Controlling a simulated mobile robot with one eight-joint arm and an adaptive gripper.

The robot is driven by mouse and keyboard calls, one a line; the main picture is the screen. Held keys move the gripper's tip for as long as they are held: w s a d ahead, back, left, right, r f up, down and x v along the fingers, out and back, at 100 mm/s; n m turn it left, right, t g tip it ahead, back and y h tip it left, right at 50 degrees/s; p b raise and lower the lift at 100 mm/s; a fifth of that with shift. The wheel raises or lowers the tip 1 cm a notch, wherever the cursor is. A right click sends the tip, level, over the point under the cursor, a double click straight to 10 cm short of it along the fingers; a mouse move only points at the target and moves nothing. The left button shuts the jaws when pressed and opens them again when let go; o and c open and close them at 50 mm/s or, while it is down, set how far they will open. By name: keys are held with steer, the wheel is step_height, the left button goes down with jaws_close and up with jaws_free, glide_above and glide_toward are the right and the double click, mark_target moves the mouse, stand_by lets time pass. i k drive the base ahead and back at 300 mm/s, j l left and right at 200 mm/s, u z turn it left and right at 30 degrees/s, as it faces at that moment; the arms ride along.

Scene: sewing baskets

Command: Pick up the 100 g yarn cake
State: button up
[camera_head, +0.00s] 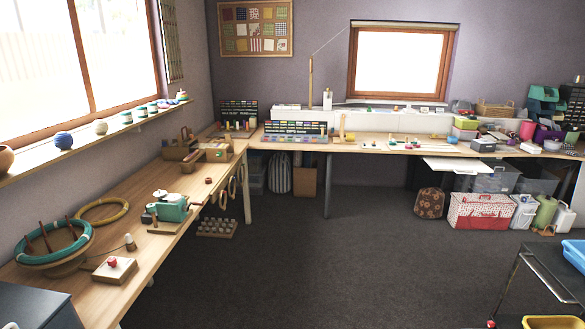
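I cannot tell for sure which thing is the 100 g yarn cake, as no label can be read at this size. On the window sill at the left stand a round blue ball (63,140), a cream ball (100,127) and several small banded items (141,113) that look like spools or yarn. A red-topped item (113,262) sits on a small pale board on the near left bench. A teal device (170,206) stands on the same bench. My gripper is not in view.
The long wooden bench (148,190) runs along the left wall and a second bench (370,147) along the back. A teal-rimmed basket (55,243) and a yellow hoop (102,210) lie near left. The dark floor (320,265) is clear in the middle. A dark cart (540,266) stands at right.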

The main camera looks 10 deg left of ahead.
mark_target(126, 117)
steer(key=i+u, duration=0.1)
steer(key=i, duration=0.45)
steer(key=i+l+u, duration=0.1)
steer(key=i, duration=0.4)
steer(key=i+l, duration=0.15)
steer(key=i, duration=0.35)
steer(key=i+l+u, duration=0.15)
steer(key=i, duration=0.4)
steer(key=i+l+u, duration=0.15)
steer(key=i+u, duration=0.15)
steer(key=u, duration=0.15)
steer(key=i+l+u, duration=0.25)
steer(key=u, duration=0.2)
steer(key=i+l+u, duration=0.3)
steer(key=u, duration=0.15)
steer(key=i+l+u, duration=0.2)
steer(key=l+u, duration=0.25)
steer(key=i+l+u, duration=0.1)
steer(key=l+u, duration=0.35)
